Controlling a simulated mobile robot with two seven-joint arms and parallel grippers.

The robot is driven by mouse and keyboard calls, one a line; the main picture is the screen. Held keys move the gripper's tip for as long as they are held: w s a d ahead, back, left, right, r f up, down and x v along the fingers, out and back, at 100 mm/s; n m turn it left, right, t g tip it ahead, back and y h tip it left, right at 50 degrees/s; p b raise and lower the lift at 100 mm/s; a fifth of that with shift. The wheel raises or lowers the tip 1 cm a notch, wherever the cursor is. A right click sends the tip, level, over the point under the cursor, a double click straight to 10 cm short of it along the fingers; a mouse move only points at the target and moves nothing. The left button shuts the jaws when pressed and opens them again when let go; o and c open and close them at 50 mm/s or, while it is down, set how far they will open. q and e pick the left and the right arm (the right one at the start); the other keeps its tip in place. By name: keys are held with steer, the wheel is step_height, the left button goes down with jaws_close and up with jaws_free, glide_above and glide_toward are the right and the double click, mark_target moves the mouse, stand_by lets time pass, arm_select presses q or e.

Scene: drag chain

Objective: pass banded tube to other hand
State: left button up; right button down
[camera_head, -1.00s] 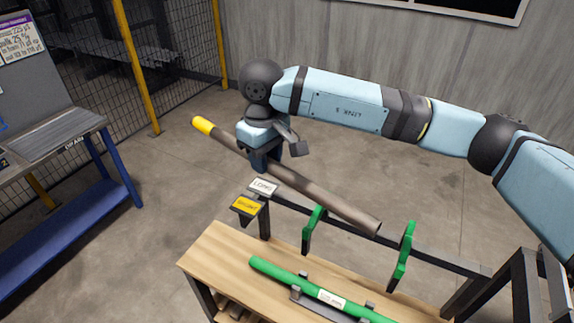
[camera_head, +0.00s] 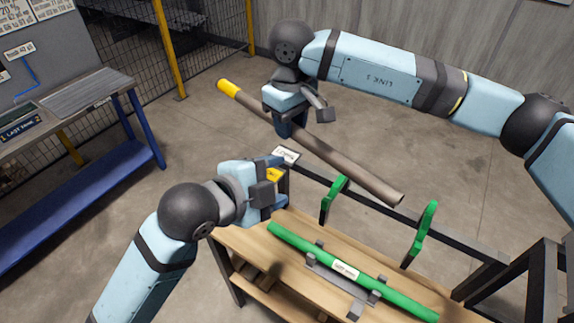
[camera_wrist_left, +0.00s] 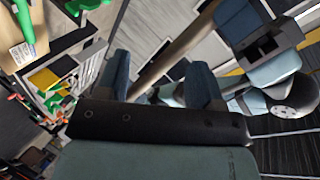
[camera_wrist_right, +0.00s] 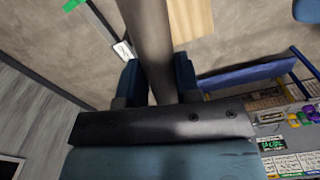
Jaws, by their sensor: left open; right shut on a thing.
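The banded tube (camera_head: 345,163) is a long grey-brown tube with a yellow band at its left end. It hangs tilted in the air above the bench, its right end lower. My right gripper (camera_head: 291,126) is shut on the tube left of its middle; the tube also runs between its fingers in the right wrist view (camera_wrist_right: 152,50). My left gripper (camera_head: 280,182) is open and empty, below the tube and apart from it. In the left wrist view the tube (camera_wrist_left: 172,47) passes beyond the open fingers (camera_wrist_left: 160,85).
A wooden bench (camera_head: 245,240) holds a green tube (camera_head: 350,270) in a grey cradle. Green hooks (camera_head: 423,230) stand on a dark rail behind it. Small label plates sit near my left gripper. A blue-legged table (camera_head: 80,100) stands at the left.

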mark_target(331, 160)
arm_select(q)
steer(key=s+d+r+m+g, duration=0.1)
steer(key=s+d+r+m, duration=0.15)
steer(key=r+m, duration=0.35)
steer(key=x, duration=1.1)
steer(key=shift+s+d+f, duration=0.1)
steer(key=shift+d, duration=0.15)
steer(key=c, duration=1)
jaws_close()
arm_select(e)
steer(key=c, duration=0.7)
jaws_free()
steer(key=shift+c, duration=0.2)
steer(key=shift+r, duration=0.1)
